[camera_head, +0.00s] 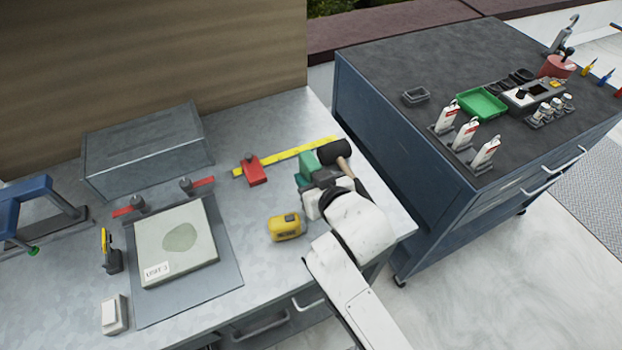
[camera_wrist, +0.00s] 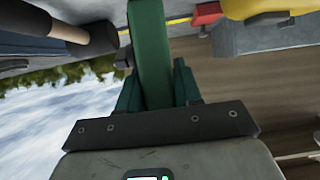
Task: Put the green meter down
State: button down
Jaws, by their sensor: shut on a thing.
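The green meter (camera_head: 307,162) is at my gripper (camera_head: 314,176), over the right part of the metal workbench (camera_head: 225,120). In the wrist view the green meter (camera_wrist: 150,45) stands out between the fingers of my gripper (camera_wrist: 156,92), which is shut on it. My gripper and wrist hide part of the meter in the head view. I cannot tell whether its far end touches the bench top.
A black-headed mallet (camera_head: 333,151) lies close beside the meter. A yellow rule with a red block (camera_head: 253,170) lies behind, and a yellow device (camera_head: 286,227) lies to the left. A slab on a grey mat (camera_head: 215,285) fills the left front. A blue cabinet (camera_head: 400,150) stands right.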

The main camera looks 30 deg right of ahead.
jog(key=shift+f, duration=0.45)
jog(key=c, duration=0.8)
grip_release()
jog(key=shift+f, duration=0.1)
jog(key=shift+o, duration=0.2)
jog(key=v, duration=1.2)
jog(key=shift+b, duration=0.35)
